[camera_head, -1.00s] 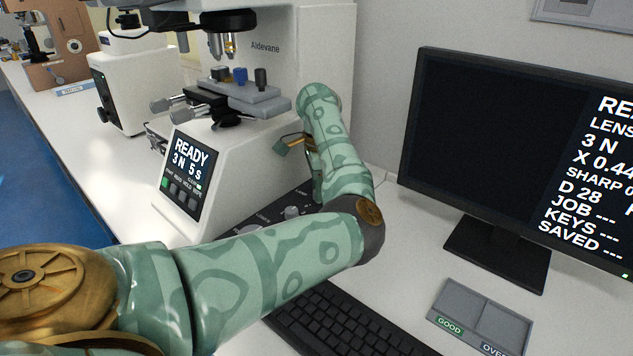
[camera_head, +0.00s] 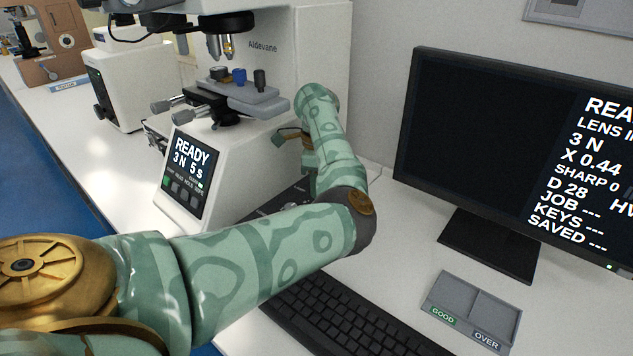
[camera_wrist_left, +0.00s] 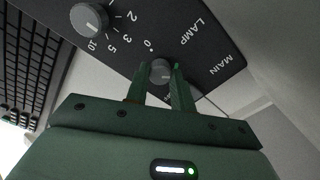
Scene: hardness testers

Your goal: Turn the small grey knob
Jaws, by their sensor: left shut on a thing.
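The small grey knob (camera_wrist_left: 161,70) is on a dark control box (camera_wrist_left: 215,45) in the left wrist view. My left gripper (camera_wrist_left: 161,75) has its two green fingers around the knob, one on each side, shut on it. White markings LAMP and MAIN are printed beside it. A larger grey knob (camera_wrist_left: 88,19) with a numbered scale sits apart at the upper left. In the head view my left arm crosses in front and hides most of the control box (camera_head: 287,198), the small knob and the fingertips. My right gripper is not in view.
A white hardness tester (camera_head: 235,160) with a lit READY panel stands left of my arm. A black keyboard (camera_head: 345,325) lies in front, a monitor (camera_head: 490,150) stands at the right, and a grey two-part tray (camera_head: 472,310) lies on the white bench.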

